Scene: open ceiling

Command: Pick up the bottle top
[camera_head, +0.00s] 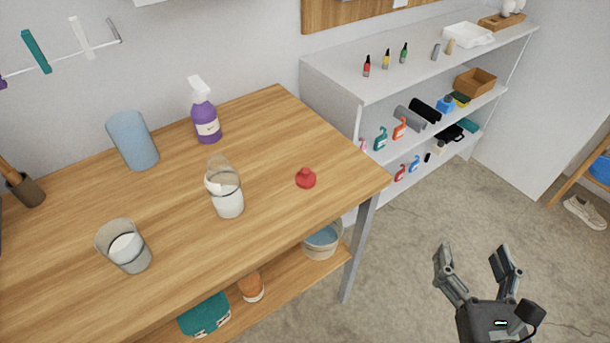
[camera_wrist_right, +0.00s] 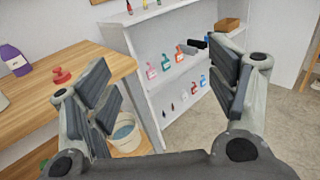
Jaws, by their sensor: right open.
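The bottle top is a small red cap with a knob (camera_head: 306,179) lying on the wooden table (camera_head: 290,130) near its right end. It also shows in the right wrist view (camera_wrist_right: 62,75), at the left behind my gripper's finger. My right gripper (camera_head: 478,257) is open and empty. It hangs over the floor to the right of the table, apart from the cap; its fingers also fill much of the right wrist view (camera_wrist_right: 165,95). My left gripper is in neither view.
On the table stand a clear bottle with white contents (camera_head: 228,195), a glass (camera_head: 125,247), a blue cylinder (camera_head: 133,140) and a purple spray bottle (camera_head: 206,119). A white shelf (camera_head: 335,78) stands behind the table's right end. A bucket (camera_head: 322,240) is on the lower shelf. Open floor lies right.

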